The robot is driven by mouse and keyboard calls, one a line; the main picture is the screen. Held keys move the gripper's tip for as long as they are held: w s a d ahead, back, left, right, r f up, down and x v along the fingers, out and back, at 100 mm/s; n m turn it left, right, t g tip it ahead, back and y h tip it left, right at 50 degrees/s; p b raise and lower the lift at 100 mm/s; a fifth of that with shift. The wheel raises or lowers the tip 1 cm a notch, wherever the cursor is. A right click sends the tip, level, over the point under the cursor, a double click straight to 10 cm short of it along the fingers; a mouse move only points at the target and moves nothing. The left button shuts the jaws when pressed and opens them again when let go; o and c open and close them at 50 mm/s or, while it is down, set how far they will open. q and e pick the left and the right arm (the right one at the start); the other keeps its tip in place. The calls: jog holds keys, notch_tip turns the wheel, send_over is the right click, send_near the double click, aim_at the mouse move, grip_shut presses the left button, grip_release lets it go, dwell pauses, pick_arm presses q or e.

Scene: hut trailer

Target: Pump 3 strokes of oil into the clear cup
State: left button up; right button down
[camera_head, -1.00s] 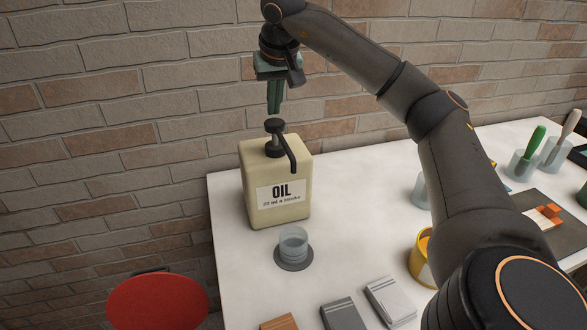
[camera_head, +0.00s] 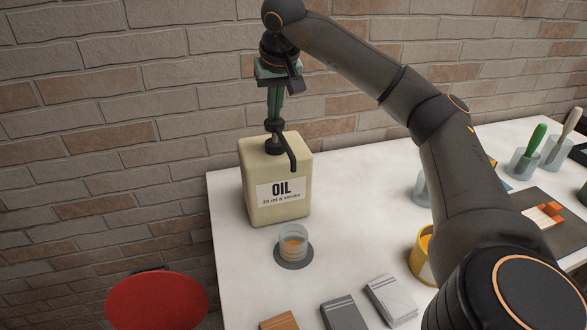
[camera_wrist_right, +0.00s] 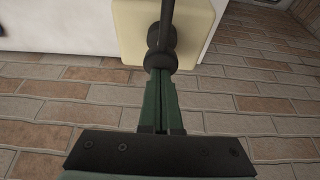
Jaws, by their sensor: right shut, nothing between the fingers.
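The cream oil container (camera_head: 258,206) stands upright on the white table, with a label reading OIL and 20 ml a stroke. Its black pump head (camera_head: 274,127) and spout sit on top, pressed low. My right gripper (camera_head: 275,116) is shut and empty, pointing down, with its fingertips on the pump head. In the right wrist view the green fingers (camera_wrist_right: 161,80) meet at the black pump head (camera_wrist_right: 161,58). The clear cup (camera_head: 293,243) stands below the spout on a dark round mat (camera_head: 294,262) and holds some orange oil. My left gripper is out of view.
A red round seat (camera_head: 157,301) is at the lower left. Cups with green and beige handled tools (camera_head: 536,142) are at the right. A brick wall is behind.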

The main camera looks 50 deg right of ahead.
jog(key=shift+f+b, duration=0.45)
jog(key=shift+f, duration=0.9)
jog(key=shift+r, duration=0.15)
jog(key=shift+r+p, duration=2.2)
jog(key=shift+p, duration=0.5)
jog(key=shift+f, duration=0.2)
